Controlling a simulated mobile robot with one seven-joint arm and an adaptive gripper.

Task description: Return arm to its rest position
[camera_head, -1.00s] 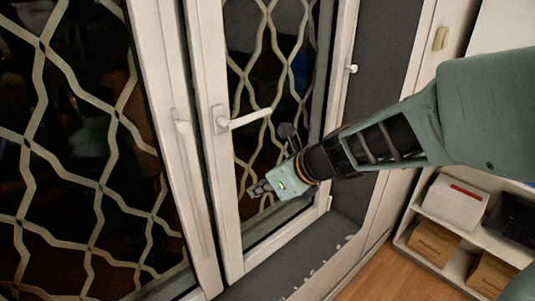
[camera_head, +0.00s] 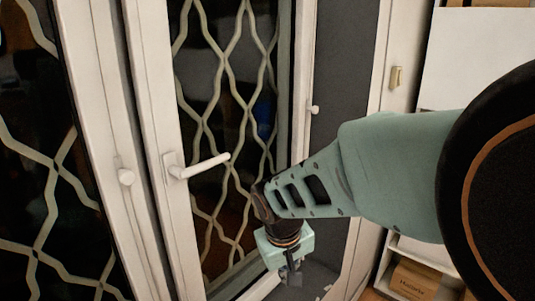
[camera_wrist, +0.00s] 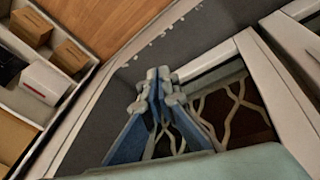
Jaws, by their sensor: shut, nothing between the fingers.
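My arm reaches in from the right in the head view and bends down at the wrist. My gripper (camera_head: 291,276) hangs below the wrist, in front of the lower part of the white-framed window. In the wrist view my gripper (camera_wrist: 158,85) has its fingers together with nothing between them. It touches nothing that I can see. The window sash (camera_head: 160,150) with its white handle (camera_head: 200,166) stands to the left of my arm. The handle is clear of the gripper.
A patterned lattice (camera_head: 225,70) covers the dark glass. A white shelf with cardboard boxes (camera_head: 415,280) stands at lower right; the wrist view shows boxes (camera_wrist: 30,27) and a white box (camera_wrist: 45,83) there. Wooden floor (camera_wrist: 110,25) lies beside it.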

